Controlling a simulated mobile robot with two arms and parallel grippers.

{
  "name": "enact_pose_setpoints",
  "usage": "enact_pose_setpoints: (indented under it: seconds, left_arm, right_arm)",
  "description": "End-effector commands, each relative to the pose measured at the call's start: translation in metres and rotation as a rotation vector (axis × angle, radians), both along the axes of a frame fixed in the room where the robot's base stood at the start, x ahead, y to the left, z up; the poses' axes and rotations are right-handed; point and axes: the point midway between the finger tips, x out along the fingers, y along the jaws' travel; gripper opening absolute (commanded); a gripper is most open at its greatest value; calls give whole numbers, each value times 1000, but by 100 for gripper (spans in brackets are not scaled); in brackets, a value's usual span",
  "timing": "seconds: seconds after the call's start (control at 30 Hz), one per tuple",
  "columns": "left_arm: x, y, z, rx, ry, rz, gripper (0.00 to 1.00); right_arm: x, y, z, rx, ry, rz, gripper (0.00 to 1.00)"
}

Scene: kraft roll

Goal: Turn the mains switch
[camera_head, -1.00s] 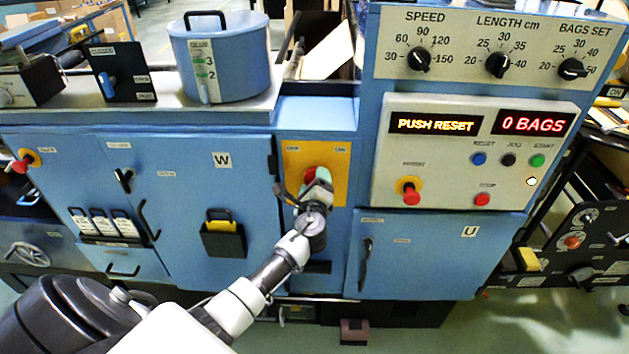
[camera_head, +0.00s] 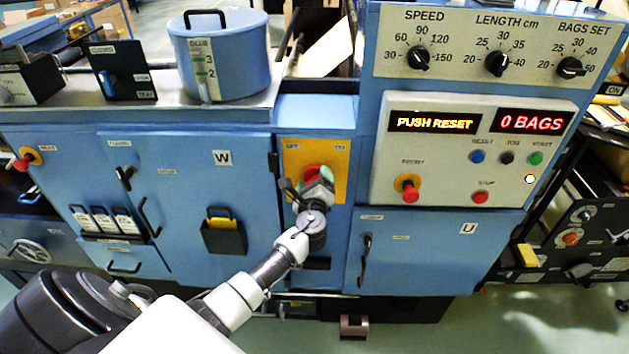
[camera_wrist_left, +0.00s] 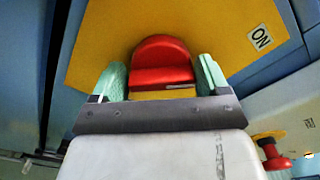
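The mains switch is a red knob (camera_head: 313,171) on a yellow plate (camera_head: 339,178), with OFF lettering at its upper left and ON at its upper right. My left gripper (camera_wrist_left: 162,80) is at the switch. In the left wrist view its green-tipped fingers stand on either side of the red knob (camera_wrist_left: 160,62), very close to its edges. I cannot tell whether they press on it. In the head view the gripper covers the lower part of the plate. The ON label (camera_wrist_left: 261,37) is at the upper right of the wrist view. My right gripper is not in view.
A panel (camera_head: 388,165) right of the plate carries a red stop knob (camera_head: 408,185) and several buttons. Its displays read PUSH RESET and 0 BAGS. A blue glue pot (camera_head: 233,70) stands on the ledge at upper left. A door handle (camera_head: 365,258) is at lower right.

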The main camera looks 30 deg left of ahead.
Motion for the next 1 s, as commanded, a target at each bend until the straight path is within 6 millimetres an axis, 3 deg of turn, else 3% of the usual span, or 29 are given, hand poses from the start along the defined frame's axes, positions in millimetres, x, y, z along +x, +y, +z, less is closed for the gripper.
enact_pose_setpoints:
  seconds: [0.03, 0.1, 0.47, 1.0]
  left_arm:
    - [0, 0, 0, -1, -1, 0, 83]
    - [0, 0, 0, -2, -1, 0, 94]
    - [-5, -3, 0, -4, -4, 0, 94]
    - [-84, -51, -1, -4, -3, -1, 94]
  right_arm:
    - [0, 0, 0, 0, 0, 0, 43]
    - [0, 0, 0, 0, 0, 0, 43]
    - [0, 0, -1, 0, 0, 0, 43]
    - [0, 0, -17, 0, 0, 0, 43]
